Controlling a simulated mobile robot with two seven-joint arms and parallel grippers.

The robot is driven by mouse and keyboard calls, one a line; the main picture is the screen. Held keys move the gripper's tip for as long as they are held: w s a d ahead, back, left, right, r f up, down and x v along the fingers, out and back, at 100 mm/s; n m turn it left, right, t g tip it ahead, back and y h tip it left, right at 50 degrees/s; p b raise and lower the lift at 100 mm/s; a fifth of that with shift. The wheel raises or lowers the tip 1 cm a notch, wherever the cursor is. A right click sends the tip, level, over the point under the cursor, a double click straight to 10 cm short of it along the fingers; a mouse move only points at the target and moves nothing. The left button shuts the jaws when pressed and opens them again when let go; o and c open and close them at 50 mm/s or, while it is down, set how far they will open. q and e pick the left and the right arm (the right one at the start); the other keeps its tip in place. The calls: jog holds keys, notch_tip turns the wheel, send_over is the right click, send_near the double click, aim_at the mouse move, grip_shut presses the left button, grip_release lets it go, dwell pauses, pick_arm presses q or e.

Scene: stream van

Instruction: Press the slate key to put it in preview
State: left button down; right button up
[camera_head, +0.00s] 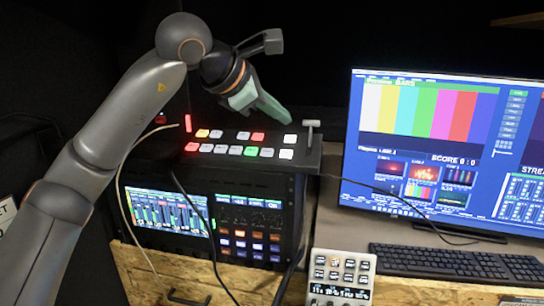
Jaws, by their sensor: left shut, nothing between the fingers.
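A black switcher panel (305,163) with two rows of square keys sits on top of a rack. The far row has a yellow key (202,133), white keys and a red key (258,137). The near row has a red key (191,147), white keys and a green key (250,151). Two white keys stand apart at the right. Key labels are too small to read, so I cannot tell which is slate. My left gripper (283,114) is shut and empty. Its fingers point down right, just above the far right white key (290,138) in the picture; contact is not clear. My right gripper is out of view.
A T-shaped lever (311,128) stands at the panel's right end. A monitor (440,150) at the right shows colour bars. A keyboard (450,262) and a small key box (341,277) stand in front. The rack (296,210) has a lit screen (168,212). Cables hang down its front.

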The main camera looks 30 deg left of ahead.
pick_arm(q)
jog(key=a+r, duration=0.1)
jog(key=a+r+y, duration=0.1)
jog(key=a+r+t+y, duration=0.1)
jog(key=a, duration=0.1)
jog(key=shift+s+r+n, duration=0.1)
jog(key=shift+s+n, duration=0.3)
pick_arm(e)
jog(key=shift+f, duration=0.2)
pick_arm(q)
jog(key=b, duration=0.6)
send_over(267, 153)
jog(key=s, duration=0.2)
jog(key=f, duration=0.7)
jog(key=shift+a+f, duration=0.1)
jog(key=shift+a, duration=0.2)
jog(key=shift+w+f+b, duration=0.3)
jog(key=shift+f+b, duration=0.1)
jog(key=shift+f, duration=0.3)
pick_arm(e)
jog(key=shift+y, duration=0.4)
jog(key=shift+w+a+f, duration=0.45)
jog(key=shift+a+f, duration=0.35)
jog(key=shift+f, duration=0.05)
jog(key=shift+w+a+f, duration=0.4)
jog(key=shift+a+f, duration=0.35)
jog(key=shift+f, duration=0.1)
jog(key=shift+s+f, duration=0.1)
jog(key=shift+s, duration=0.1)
